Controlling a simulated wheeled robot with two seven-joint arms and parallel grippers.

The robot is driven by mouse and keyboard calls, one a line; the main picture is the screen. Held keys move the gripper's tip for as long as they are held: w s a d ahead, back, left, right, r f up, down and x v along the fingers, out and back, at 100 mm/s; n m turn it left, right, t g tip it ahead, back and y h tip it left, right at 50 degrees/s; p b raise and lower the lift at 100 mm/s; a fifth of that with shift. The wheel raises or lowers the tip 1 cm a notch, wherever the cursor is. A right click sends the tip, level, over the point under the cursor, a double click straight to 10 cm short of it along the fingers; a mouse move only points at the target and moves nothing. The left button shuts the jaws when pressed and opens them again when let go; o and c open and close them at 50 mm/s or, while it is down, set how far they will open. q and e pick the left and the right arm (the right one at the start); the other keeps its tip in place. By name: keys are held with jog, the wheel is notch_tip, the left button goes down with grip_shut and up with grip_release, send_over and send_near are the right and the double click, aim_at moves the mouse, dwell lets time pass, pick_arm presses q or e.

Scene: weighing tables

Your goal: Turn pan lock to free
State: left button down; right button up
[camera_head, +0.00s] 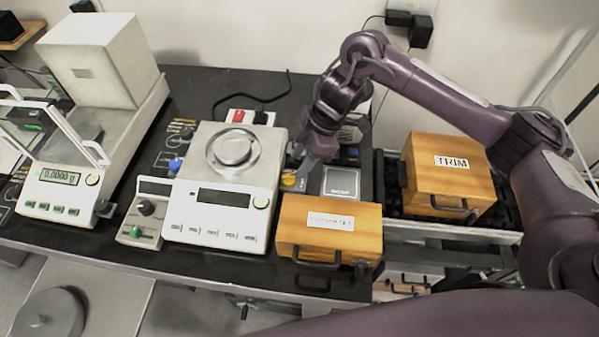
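A white balance (222,202) with a round metal pan (232,150) stands on the black table. A yellow knob (289,180) sits just right of the balance, partly hidden by my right gripper. A blue knob (176,165) is on the balance's left side. I cannot read a label that tells which one is the pan lock. My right gripper (298,165) points down right at the yellow knob, between the balance and a grey square plate. Its fingers are small and partly hidden, so I cannot tell whether they are open or touching the knob. My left gripper is not in view.
A wooden box (329,230) with a black handle stands close in front of the gripper. Another wooden box labelled TRIM (446,173) is at the right. The grey square plate (341,182) lies beside the gripper. A second, taller balance (77,160) stands left.

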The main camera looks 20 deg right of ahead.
aim_at(292, 175)
jog(key=x, duration=0.5)
jog(key=shift+f+p, duration=0.15)
jog(key=shift+p, duration=0.15)
